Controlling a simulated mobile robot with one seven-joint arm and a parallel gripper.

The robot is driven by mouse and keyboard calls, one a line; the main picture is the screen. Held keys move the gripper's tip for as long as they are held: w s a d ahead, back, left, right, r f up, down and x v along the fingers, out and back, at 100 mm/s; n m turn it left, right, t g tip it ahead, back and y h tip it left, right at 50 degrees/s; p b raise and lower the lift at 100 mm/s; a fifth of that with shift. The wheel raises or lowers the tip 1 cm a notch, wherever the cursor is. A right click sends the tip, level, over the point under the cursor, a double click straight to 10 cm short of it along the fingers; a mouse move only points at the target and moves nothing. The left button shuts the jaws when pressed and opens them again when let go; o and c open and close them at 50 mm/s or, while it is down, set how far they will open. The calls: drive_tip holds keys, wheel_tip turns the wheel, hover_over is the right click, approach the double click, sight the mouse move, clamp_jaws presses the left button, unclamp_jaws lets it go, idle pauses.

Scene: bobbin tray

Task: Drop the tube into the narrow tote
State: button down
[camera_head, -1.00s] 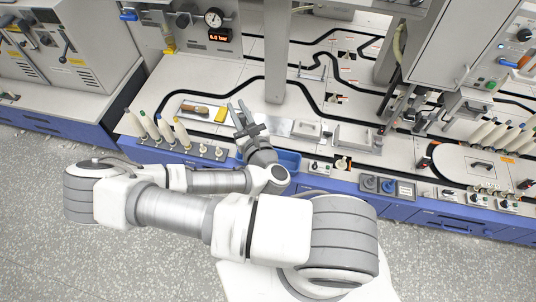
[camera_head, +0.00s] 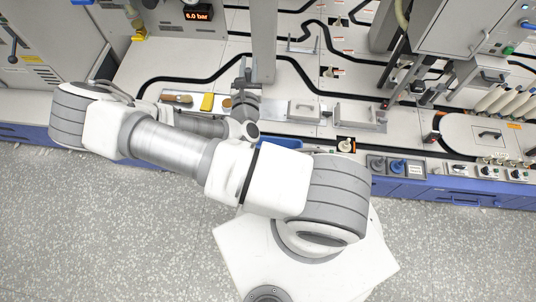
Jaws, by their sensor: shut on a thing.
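My gripper (camera_head: 243,77) is over the worktop, just right of the yellow block and behind the blue tote. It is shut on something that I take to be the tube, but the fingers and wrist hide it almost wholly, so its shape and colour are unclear. The narrow tote looks to be the blue bin (camera_head: 284,143) at the worktop's front edge. Only its rim and a bit of its inside show to the right of my wrist; my arm hides the rest. My gripper is apart from it.
A brush (camera_head: 177,99) and a yellow block (camera_head: 207,102) lie left of my gripper. Metal plates with handles (camera_head: 302,111) lie to the right. A grey upright post (camera_head: 263,40) stands close behind my gripper.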

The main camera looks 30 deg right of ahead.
drive_tip(key=s+d+f+m+g+h+b, duration=0.1)
drive_tip(key=d+f+m+g+h+b, duration=0.1)
drive_tip(key=f, duration=0.7)
drive_tip(key=s+d+f+m+g+h+b, duration=0.1)
drive_tip(key=f+m+g+h+b, duration=0.3)
drive_tip(key=f, duration=0.6)
drive_tip(key=s+d+f+m+g+h+b, duration=0.1)
drive_tip(key=d+f+m+g+h+b, duration=0.2)
drive_tip(key=f, duration=0.7)
drive_tip(key=shift+d+f+g+b, duration=0.15)
drive_tip(key=shift+d+g+b, duration=0.4)
drive_tip(key=shift+g+b, duration=0.65)
drive_tip(key=c, duration=0.7)
unclamp_jaws()
drive_tip(key=v, duration=0.5)
drive_tip(key=p+v, duration=0.1)
drive_tip(key=v, duration=1.1)
drive_tip(key=shift+s+a, duration=0.15)
drive_tip(key=shift+s, duration=0.15)
